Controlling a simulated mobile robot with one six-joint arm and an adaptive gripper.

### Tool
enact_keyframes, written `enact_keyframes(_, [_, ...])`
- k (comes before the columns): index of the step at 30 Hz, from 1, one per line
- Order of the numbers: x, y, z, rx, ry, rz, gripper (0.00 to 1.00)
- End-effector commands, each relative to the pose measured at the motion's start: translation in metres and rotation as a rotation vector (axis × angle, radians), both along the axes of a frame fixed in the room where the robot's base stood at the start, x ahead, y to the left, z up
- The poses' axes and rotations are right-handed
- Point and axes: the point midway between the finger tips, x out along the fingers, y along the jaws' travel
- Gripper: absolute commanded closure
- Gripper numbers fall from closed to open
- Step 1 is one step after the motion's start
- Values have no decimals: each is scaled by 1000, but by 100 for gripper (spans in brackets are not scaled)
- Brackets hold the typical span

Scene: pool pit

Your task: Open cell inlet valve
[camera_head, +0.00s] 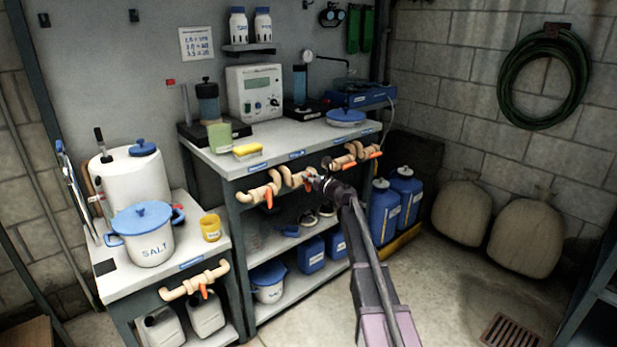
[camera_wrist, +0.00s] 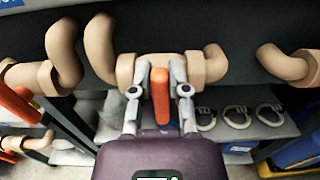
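Tan pipe valves with orange handles line the front edge of the workbench; their labels are too small to read, so I cannot tell which is the cell inlet. My gripper (camera_head: 318,182) is at one valve near the middle of the row. In the wrist view, this valve's tan body (camera_wrist: 205,68) lies across the picture and its orange handle (camera_wrist: 160,95) points straight down it. My gripper (camera_wrist: 160,75) has its fingers parted, one on each side of the handle. I cannot tell whether they touch it.
Neighbouring valves (camera_head: 262,192) (camera_head: 368,152) sit close on both sides. A lower bench (camera_head: 115,285) holds a salt pot (camera_head: 150,247) and another valve (camera_head: 195,282). Blue jugs (camera_head: 384,215) stand right of the workbench. The floor at right is mostly clear, with a drain (camera_head: 512,333).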

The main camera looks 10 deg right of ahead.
Motion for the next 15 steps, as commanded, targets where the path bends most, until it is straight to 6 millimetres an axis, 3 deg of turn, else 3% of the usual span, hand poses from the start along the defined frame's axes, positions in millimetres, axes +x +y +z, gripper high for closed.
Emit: enact_keyframes(15, [-1, 3, 0, -111, -65, -2, 100])
